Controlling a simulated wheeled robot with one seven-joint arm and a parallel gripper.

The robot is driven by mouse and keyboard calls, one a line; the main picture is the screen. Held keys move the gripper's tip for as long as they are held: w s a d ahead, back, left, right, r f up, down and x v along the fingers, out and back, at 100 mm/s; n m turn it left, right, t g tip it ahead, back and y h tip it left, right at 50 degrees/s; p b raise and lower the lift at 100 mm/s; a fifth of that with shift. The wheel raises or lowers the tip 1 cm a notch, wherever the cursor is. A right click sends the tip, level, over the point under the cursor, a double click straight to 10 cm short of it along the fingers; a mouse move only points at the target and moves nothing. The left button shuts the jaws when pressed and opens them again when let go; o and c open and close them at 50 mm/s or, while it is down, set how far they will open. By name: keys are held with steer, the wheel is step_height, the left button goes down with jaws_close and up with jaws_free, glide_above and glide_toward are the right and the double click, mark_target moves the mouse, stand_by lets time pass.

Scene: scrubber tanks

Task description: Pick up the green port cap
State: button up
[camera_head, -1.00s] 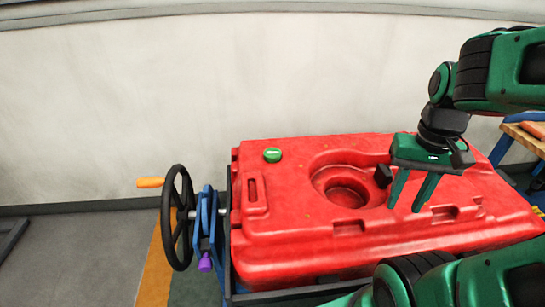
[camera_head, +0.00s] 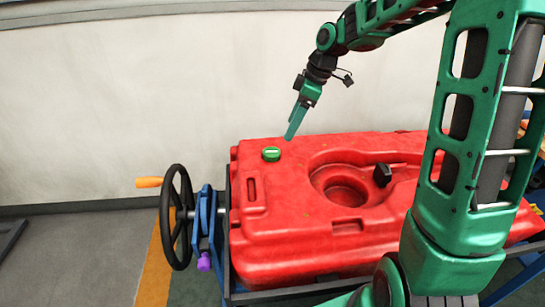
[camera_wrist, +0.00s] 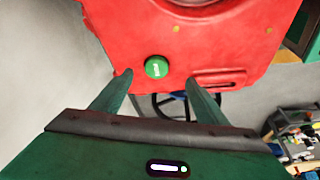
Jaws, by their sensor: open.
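The green port cap (camera_head: 271,154) is a small round cap on the top of the red tank (camera_head: 290,215), near its back left corner. In the wrist view the cap (camera_wrist: 157,67) lies beyond the fingertips, roughly between them in the picture. My gripper (camera_head: 291,137) is above the tank's back edge, a little up and right of the cap in the head view, pointing down. It is open and empty in the wrist view (camera_wrist: 160,76). The fingers do not appear to touch the cap.
A black handwheel (camera_head: 177,218) with an orange handle (camera_head: 149,182) stands left of the tank on a blue bracket (camera_head: 206,230). The tank top has a round recess (camera_head: 345,190) and a black knob (camera_head: 382,175). A pale wall (camera_head: 130,110) runs behind.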

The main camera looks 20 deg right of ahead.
steer(key=w+a+n, duration=0.1)
steer(key=w, duration=0.1)
glide_toward(271, 151)
step_height(271, 151, down, 2)
steer(key=shift+w+a+f+y, duration=0.1)
steer(key=shift+w+a+y, duration=0.1)
steer(key=shift+y, duration=0.1)
steer(key=shift+x, duration=3)
steer(key=shift+s+d, duration=0.1)
steer(key=c, duration=1.3)
